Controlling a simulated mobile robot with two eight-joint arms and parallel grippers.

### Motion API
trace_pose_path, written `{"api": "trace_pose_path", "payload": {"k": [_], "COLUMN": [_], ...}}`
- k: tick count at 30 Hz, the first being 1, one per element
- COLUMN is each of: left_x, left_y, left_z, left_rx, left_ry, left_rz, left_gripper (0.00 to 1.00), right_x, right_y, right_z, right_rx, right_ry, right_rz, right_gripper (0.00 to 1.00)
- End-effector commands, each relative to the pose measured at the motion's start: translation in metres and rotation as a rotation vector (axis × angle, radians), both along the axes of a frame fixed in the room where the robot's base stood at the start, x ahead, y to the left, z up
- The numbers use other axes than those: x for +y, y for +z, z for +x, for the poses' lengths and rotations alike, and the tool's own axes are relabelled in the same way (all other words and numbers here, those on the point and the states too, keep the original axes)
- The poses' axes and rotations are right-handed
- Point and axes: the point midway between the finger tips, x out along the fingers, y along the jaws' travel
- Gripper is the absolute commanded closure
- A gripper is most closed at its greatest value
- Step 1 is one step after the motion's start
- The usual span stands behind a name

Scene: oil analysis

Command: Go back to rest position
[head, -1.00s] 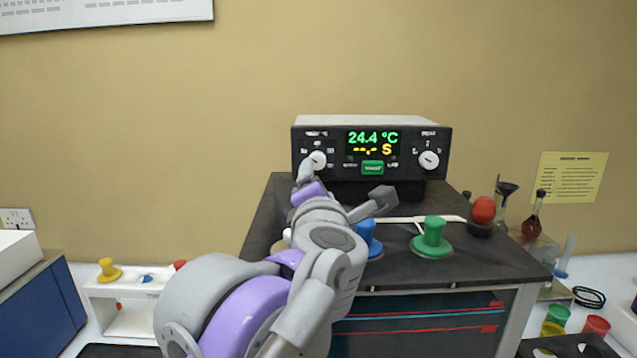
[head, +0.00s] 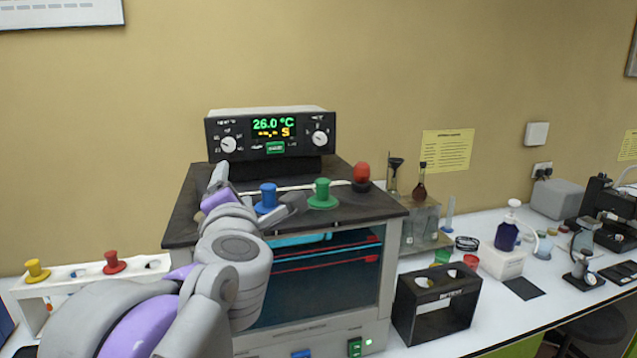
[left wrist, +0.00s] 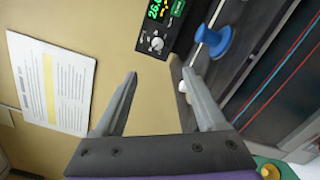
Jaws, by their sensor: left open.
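The black control unit (head: 222,137) stands at the back of the bath top and reads 26.0 °C. Its left white knob (head: 228,145) lies just above one fingertip in the head view. The blue plug (head: 268,197) and green plug (head: 322,194) sit on the bath top, the blue one close beside the gripper. My right gripper is not in view.
A white rack (head: 60,275) with yellow and red stoppers stands at the left, near my arm. A red-topped item (head: 362,172) sits at the bath's right edge. A black rack (head: 405,310) and a white-based pump bottle (head: 506,236) stand on the bench to the right.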

Motion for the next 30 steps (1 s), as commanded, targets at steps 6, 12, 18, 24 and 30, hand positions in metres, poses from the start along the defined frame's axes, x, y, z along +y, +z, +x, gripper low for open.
{"api": "trace_pose_path", "payload": {"k": [6,12,18,24,30], "left_x": [-0.037,-0.055,-0.032,0.012,0.041], "left_y": [-0.072,-0.196,-0.333,-0.434,-0.477], "left_z": [-0.009,-0.050,-0.117,-0.191,-0.234], "left_rx": [0.069,0.234,0.480,0.739,0.892], "left_ry": [-0.289,-0.582,-0.856,-1.089,-1.216], "left_rz": [0.465,0.966,1.383,1.647,1.745], "left_gripper": [0.27,0.27,0.27,0.27,0.27], "right_x": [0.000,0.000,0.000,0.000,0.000], "right_y": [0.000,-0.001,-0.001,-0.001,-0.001], "right_z": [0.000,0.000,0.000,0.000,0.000], "right_rx": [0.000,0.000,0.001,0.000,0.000], "right_ry": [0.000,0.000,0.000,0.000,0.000], "right_rz": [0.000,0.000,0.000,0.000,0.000], "right_gripper": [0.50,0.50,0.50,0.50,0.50]}}
